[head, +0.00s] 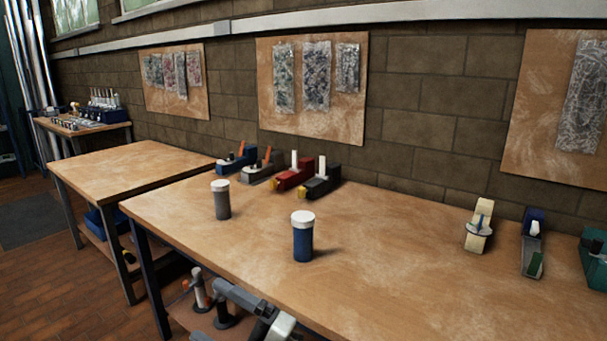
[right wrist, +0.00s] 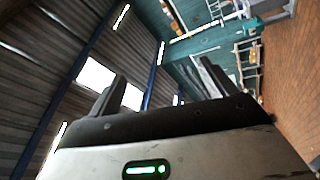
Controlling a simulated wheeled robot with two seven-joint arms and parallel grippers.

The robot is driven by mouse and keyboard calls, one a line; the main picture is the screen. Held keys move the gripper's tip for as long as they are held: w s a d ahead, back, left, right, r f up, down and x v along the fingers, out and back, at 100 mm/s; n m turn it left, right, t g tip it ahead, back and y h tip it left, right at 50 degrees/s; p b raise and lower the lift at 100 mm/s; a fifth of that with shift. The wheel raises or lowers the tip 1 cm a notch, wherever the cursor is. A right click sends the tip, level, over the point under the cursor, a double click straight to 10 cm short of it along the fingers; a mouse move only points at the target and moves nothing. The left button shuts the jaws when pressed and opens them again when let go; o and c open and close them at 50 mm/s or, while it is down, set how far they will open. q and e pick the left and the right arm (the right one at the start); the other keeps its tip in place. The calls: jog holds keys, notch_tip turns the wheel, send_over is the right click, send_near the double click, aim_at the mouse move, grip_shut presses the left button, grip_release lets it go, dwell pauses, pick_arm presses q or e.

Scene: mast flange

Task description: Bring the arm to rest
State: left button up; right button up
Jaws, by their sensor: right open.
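My right gripper (right wrist: 163,76) shows in the right wrist view, with its pale body and green light along the bottom. Its two dark fingers stand wide apart, one left and one right, with nothing between them. It points away from the workbench, toward the corrugated roof and bright windows. In the head view, a grey and white part at the bottom edge, by the front of the workbench, may belong to my right arm; I cannot tell for sure. My left gripper is in neither view.
A wooden workbench (head: 400,270) carries a blue jar (head: 303,240) and a grey jar (head: 222,200), both white-lidded. Several planes stand along its back, including a red one (head: 292,177). A second table (head: 125,172) stands to the left. The bench's front middle is clear.

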jog(key=d+f+m+t+h, duration=0.8)
jog(key=d+m, duration=0.2)
jog(key=m, duration=0.3)
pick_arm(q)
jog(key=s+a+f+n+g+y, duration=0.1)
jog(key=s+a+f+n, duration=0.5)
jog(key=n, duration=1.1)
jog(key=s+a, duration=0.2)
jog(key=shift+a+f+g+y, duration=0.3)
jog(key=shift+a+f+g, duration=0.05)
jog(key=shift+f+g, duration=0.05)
pick_arm(e)
jog(key=s+d+f+m+g+h, duration=0.5)
jog(key=s+d+f+m+h, duration=0.4)
jog(key=s+d+f+m, duration=0.3)
jog(key=s+d+f, duration=0.3)
jog(key=s+d, duration=0.1)
jog(key=d, duration=0.1)
jog(key=shift+d+f+m+h, duration=0.15)
jog(key=shift+f+m+h, duration=0.15)
